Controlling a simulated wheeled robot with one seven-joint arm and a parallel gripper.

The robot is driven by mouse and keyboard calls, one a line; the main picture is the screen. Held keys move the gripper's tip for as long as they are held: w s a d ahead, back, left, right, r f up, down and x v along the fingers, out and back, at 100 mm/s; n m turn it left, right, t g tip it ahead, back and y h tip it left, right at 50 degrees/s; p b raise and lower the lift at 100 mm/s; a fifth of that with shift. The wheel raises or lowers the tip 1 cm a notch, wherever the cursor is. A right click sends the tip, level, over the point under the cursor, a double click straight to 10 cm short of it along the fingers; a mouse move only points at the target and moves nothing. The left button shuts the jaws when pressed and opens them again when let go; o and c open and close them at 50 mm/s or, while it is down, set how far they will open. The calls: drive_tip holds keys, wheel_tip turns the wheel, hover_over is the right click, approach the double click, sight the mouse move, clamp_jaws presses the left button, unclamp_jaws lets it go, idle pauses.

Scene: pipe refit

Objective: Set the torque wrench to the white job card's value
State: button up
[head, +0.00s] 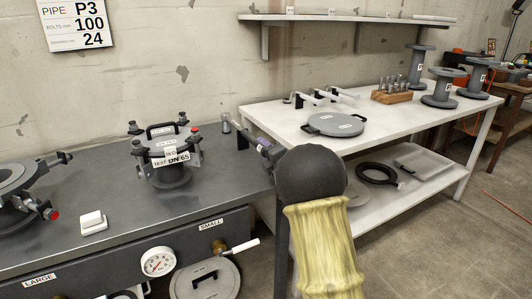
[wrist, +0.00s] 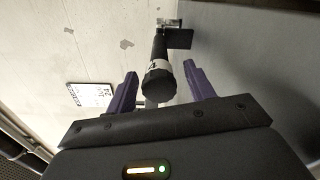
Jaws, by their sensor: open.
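The white job card (head: 75,24) hangs on the wall at the upper left. It reads PIPE P3, with 100 beside the bolts line and 24 on the lowest line. It also shows tilted in the wrist view (wrist: 88,95). The torque wrench (wrist: 158,67), as I take it, has a black handle with a white band, its end facing the wrist camera. My gripper (wrist: 160,74) is open, one purple finger on each side of the handle, with gaps visible. In the head view my gripper (head: 266,148) is at the grey bench's right end, partly hidden by my arm.
The grey bench (head: 110,200) holds a clamped flange fixture (head: 165,160) labelled DN 65 and a white block (head: 93,222). A pressure gauge (head: 158,261) is on its front. The white table (head: 290,122) holds a round grey lid (head: 335,125), bolts in a wooden block (head: 391,93) and flanged spools.

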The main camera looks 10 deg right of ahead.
drive_tip(key=p+v, duration=0.2)
drive_tip(key=v, duration=1.5)
drive_tip(key=shift+s, duration=0.15)
